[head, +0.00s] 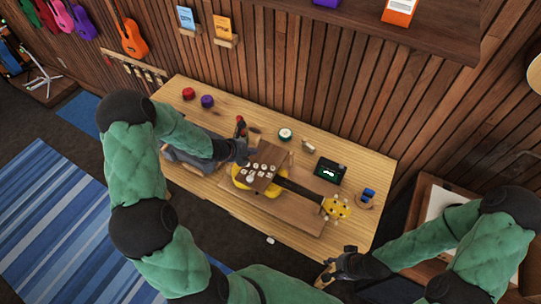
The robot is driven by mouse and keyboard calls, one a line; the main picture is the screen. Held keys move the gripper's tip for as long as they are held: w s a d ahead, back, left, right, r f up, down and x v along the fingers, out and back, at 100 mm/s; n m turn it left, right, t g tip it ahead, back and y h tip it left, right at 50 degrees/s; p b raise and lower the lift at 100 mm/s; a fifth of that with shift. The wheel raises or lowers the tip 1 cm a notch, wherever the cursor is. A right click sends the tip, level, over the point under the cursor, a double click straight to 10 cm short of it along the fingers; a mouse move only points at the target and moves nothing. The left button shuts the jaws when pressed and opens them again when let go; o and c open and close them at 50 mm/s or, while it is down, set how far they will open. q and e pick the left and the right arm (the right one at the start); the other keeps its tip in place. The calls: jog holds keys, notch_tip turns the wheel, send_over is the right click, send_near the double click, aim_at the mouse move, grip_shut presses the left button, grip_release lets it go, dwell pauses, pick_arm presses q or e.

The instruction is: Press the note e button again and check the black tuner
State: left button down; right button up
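A brown panel with several white round buttons (262,176) lies over the body of the yellow ukulele (337,208). The button labels are too small to read, so I cannot tell which one is note e. A black tuner (329,169) with a lit screen stands right of the panel, behind the ukulele neck. Its reading is too small to make out. My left gripper (243,154) is at the panel's back left edge; its fingertips are too small to judge. My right gripper (330,270) is at the table's front right corner, far from panel and tuner.
Red (188,93) and purple (207,101) round items sit at the back left of the table (180,180). A round white-topped item (285,134) stands behind the panel. Blue items (368,193) sit on a small holder at the right. A shelf (440,30) overhangs the back.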

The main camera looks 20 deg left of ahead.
pick_arm(q)
jog(key=shift+w+a+r+m, duration=0.2)
jog(key=shift+w+r+m, duration=0.1)
jog(key=shift+r+m, duration=0.25)
jog(key=shift+w+f, duration=0.1)
jog(key=b, duration=0.6)
send_over(254, 166)
notch_tip(254, 166, down, 8)
jog(key=shift+r, duration=0.2)
jog(key=shift+f+b, duration=0.55)
jog(key=shift+f, duration=0.1)
dwell(0.6)
jog(key=shift+f+b, duration=0.3)
jog(key=shift+b, duration=0.35)
